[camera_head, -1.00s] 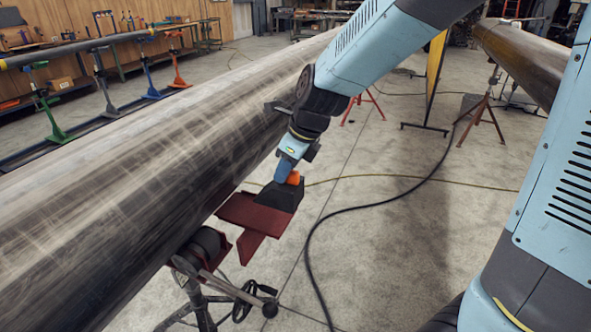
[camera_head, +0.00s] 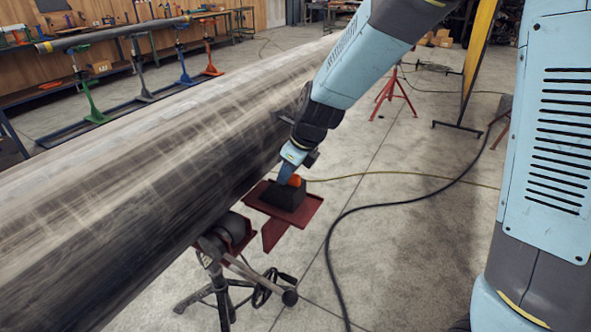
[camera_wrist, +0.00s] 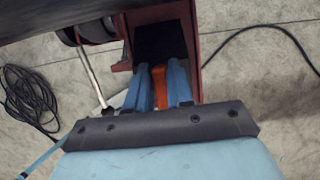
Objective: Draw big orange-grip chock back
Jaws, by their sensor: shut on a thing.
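The chock (camera_head: 281,197) is a black block with an orange grip (camera_head: 294,180). It is over a dark red bracket plate (camera_head: 308,207) beside the big pipe (camera_head: 150,185); I cannot tell whether it touches the pipe. My gripper (camera_head: 286,175) reaches down to the chock from above. In the wrist view, the blue fingers of my gripper (camera_wrist: 160,84) are closed on either side of the orange grip (camera_wrist: 160,92). The black chock body (camera_wrist: 158,42) lies beyond it, between red edges. The underside of the chock is hidden.
A pipe stand (camera_head: 218,285) with a black roller (camera_head: 235,228) and a handle is under the pipe. A black cable (camera_head: 345,225) and a yellow hose (camera_head: 400,174) lie on the floor. A red stand (camera_head: 394,97) is farther back. Floor to the right is mostly clear.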

